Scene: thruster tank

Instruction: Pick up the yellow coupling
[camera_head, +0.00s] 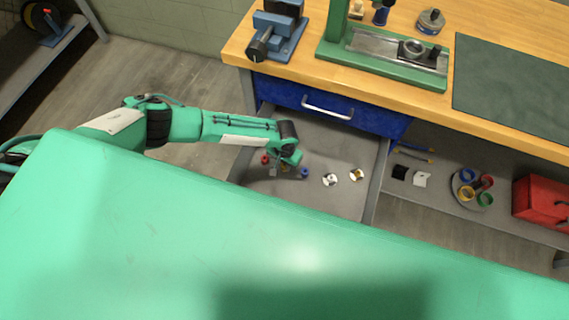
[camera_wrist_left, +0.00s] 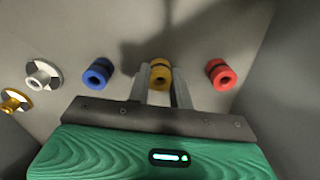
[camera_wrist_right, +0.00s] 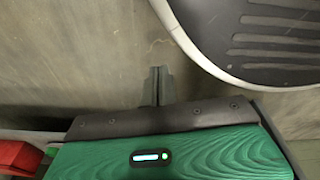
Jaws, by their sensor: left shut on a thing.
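The yellow coupling (camera_wrist_left: 160,72) stands between the two fingers of my left gripper (camera_wrist_left: 160,90), which is shut on it. In the head view my left gripper (camera_head: 288,170) reaches down to the lower shelf (camera_head: 335,204) under the bench and hides most or all of the coupling. In the left wrist view the coupling lines up with a blue coupling (camera_wrist_left: 97,75) and a red coupling (camera_wrist_left: 220,74), one on each side. I cannot tell any gap between the yellow coupling and the shelf. My right gripper (camera_wrist_right: 158,86) is shut and empty, fingers together, in the right wrist view.
A silver fitting (camera_wrist_left: 42,75) and a gold fitting (camera_wrist_left: 14,101) stand beyond the blue coupling. The blue drawer (camera_head: 330,108) and wooden benchtop (camera_head: 395,112) overhang the shelf. A shelf post (camera_head: 376,180) stands to the right. Coloured rings and a red toolbox (camera_head: 540,202) lie further right.

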